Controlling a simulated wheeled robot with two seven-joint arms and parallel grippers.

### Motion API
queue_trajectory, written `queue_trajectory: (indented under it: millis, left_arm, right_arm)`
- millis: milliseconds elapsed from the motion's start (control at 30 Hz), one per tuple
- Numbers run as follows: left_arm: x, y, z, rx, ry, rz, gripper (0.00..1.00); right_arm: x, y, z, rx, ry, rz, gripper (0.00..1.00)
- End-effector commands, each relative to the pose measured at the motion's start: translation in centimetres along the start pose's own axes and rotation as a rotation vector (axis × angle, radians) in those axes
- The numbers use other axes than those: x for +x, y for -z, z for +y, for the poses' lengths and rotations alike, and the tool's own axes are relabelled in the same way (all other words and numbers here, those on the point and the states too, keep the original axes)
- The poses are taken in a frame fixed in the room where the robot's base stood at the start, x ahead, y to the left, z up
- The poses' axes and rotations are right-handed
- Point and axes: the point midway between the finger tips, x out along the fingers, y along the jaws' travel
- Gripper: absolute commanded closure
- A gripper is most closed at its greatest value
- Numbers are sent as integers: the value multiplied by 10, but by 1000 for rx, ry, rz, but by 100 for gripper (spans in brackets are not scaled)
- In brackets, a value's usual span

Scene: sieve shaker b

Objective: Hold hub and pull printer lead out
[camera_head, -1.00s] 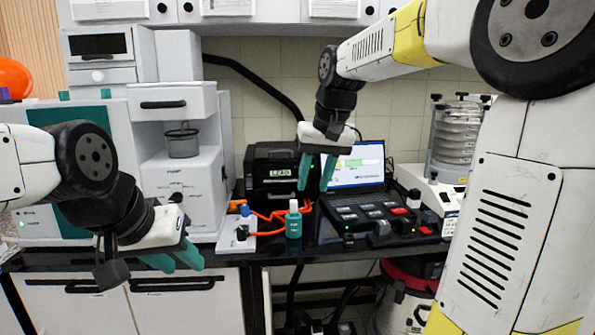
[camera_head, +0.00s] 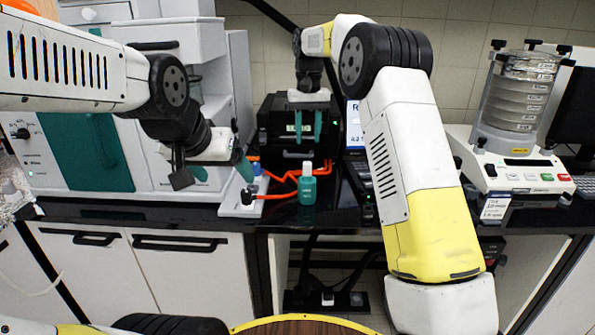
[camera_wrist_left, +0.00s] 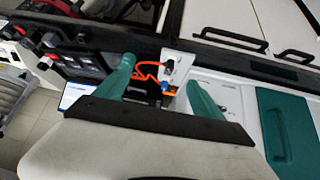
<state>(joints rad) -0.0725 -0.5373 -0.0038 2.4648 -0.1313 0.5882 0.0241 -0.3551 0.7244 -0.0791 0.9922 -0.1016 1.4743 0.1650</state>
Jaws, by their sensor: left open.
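Orange leads (camera_head: 285,178) run from the hub area to the black printer (camera_head: 268,125) behind. My left gripper (camera_head: 221,172) is open and empty, above and left of the hub. In the left wrist view the hub (camera_wrist_left: 177,58) shows beyond and between the spread teal fingers (camera_wrist_left: 160,72). My right gripper (camera_head: 307,127) points down in front of the printer, its fingers apart with nothing seen between them. The leads' printer ends are unclear.
A teal bottle (camera_head: 308,186) stands right of the hub, near the leads. A laptop (camera_head: 354,130) is mostly hidden by my right arm. A sieve shaker (camera_head: 515,105) stands at the right. The white cabinet unit (camera_head: 215,60) stands behind my left gripper.

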Motion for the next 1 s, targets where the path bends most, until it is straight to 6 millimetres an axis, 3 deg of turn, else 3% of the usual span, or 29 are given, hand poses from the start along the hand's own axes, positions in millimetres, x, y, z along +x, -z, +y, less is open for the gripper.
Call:
queue_trajectory:
  millis: [233,500,700,900,1000]
  left_arm:
    - [75,68,-25,133,66,120,21]
    - [164,116,-19,301,5,257,21]
    - [228,124,7,402,-131,350,21]
    - [280,108,43,459,-317,426,21]
    - [295,98,58,469,-400,457,21]
  right_arm:
    - [0,0,0,0,0,0,64]
    - [0,0,0,0,1,0,64]
    - [0,0,0,0,1,0,64]
    - [0,0,0,0,1,0,64]
    - [0,0,0,0,1,0,64]
